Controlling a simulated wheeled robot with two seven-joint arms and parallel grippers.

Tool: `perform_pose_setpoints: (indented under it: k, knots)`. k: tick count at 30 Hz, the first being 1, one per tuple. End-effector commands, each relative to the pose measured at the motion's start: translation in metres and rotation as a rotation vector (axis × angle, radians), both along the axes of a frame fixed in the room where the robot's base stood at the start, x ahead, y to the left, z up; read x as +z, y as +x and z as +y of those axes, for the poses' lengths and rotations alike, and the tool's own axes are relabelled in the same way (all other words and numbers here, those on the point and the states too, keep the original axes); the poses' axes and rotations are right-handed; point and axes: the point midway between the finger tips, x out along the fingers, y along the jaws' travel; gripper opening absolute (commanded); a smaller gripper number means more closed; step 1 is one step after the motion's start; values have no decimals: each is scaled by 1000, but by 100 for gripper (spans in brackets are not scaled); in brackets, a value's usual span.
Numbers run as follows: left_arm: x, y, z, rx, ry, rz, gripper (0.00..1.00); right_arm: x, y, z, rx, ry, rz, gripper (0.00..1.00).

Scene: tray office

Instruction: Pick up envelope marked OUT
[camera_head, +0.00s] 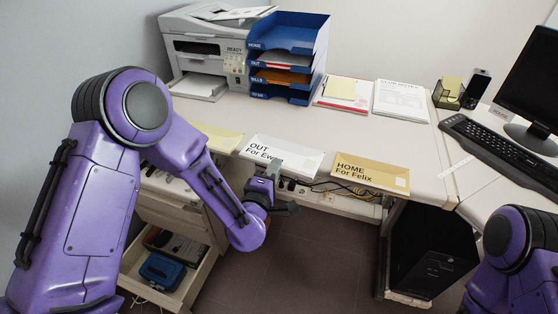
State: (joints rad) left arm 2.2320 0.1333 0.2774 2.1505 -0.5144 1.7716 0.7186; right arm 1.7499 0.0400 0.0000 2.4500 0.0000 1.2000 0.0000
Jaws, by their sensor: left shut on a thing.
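The white envelope marked OUT, For Ewan or similar (290,155), lies at the front edge of the desk, between a yellow envelope and the tan HOME envelope. My left gripper (272,172) is at the front edge of this white envelope and shut on it; the fingertips are small and partly hidden. The tan envelope marked HOME, For Felix (371,174), lies to its right. My right arm shows at the lower right, but its gripper is not in view.
A blue tray stack (290,38) with labelled levels stands at the back beside a grey printer (205,48). Papers (402,100) lie right of it. A keyboard (500,150) and monitor are at the right. An open drawer (190,283) sits below the desk at left.

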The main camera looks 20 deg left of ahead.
Motion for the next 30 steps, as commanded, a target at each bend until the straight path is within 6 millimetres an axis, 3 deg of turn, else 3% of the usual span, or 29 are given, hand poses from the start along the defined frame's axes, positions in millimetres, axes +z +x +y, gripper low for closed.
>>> perform_pose_setpoints:
  k: [15, 24, 30]
  knots:
    - [30, -83, 3, -1, 1, 0, 0, 10, 0, 0, 0, 0, 0, 43]
    - [31, -87, 4, 1, 0, -1, 0, 10, 0, 0, 0, 0, 0, 43]
    - [-3, -83, 26, 33, 1, 3, 0, 10, 0, 0, 0, 0, 0, 43]
